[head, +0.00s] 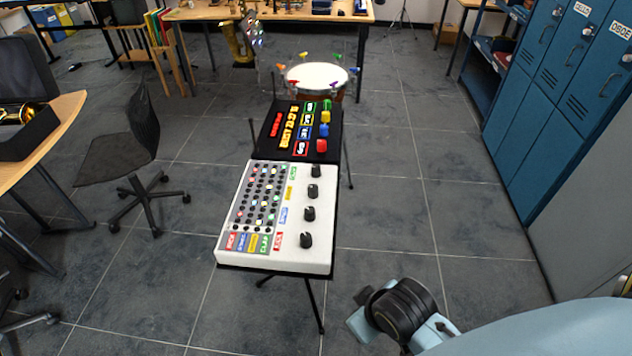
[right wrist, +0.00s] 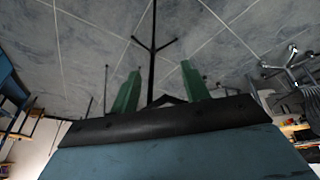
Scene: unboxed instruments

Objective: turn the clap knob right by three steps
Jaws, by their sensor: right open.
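A white drum machine (head: 322,258) stands on a stand in the middle of the head view. Four black knobs run in a column along its right side, each beside a coloured label. The farthest knob (head: 316,170) sits by the green label, the colour of the bottom label that seems to read clap; the small text is hard to read. The nearest knob (head: 306,240) is by a red label. My right gripper (right wrist: 160,68) is open and empty in the right wrist view, its green fingers apart. It touches no knob. My left gripper is not in view.
A black panel with coloured buttons (head: 322,146) adjoins the machine's far end. A drum (head: 317,77) stands behind it. Blue lockers (head: 540,90) line the right side. An office chair (head: 140,150) and a wooden table (head: 50,135) are at left.

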